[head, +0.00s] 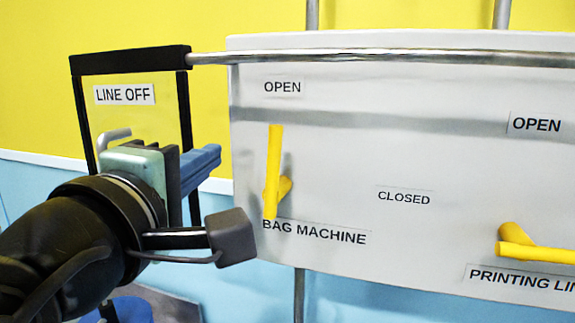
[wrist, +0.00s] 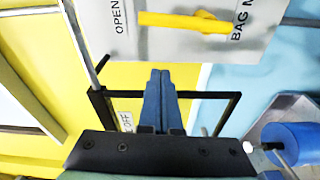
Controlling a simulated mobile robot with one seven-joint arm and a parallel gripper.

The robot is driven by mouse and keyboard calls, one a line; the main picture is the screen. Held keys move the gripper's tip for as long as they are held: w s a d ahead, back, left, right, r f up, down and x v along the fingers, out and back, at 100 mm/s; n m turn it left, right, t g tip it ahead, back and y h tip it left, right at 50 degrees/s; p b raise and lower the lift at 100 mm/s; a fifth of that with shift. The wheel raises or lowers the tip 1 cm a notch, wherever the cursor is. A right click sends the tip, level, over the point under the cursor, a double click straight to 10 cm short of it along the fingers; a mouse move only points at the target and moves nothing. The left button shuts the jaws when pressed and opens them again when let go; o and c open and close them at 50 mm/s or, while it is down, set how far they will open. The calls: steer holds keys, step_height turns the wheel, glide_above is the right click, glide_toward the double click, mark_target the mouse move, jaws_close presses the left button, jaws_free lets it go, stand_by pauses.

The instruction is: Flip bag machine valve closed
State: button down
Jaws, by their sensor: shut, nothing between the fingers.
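The bag machine valve is a yellow handle (head: 273,165) on the white panel (head: 340,150). It stands upright, its long end pointing up toward the "OPEN" label (head: 282,88), with the "BAG MACHINE" label (head: 314,233) below. In the wrist view the handle (wrist: 185,20) lies across the top, beyond my fingertips. My gripper (head: 218,152) is left of the handle and apart from it. Its blue fingers (wrist: 160,75) are together and empty. The "CLOSED" label (head: 404,197) is right of the handle.
A second yellow handle (head: 530,250), above the printing line label, lies nearly horizontal at right. A metal bar (head: 400,56) crosses the panel's top. A black frame with a "LINE OFF" sign (head: 124,94) stands behind my gripper. A blue cylinder (wrist: 287,145) shows at right in the wrist view.

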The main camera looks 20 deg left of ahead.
mark_target(278, 169)
steer(key=w+d, duration=0.2)
steer(key=w, duration=0.1)
steer(key=w+d+b, duration=0.1)
steer(key=w, duration=0.1)
steer(key=shift+d+f, duration=0.15)
steer(key=shift+w+d, duration=0.1)
steer(key=shift+w, duration=0.05)
stand_by(0.4)
steer(key=shift+s+d+m, duration=0.2)
steer(key=shift+m, duration=0.3)
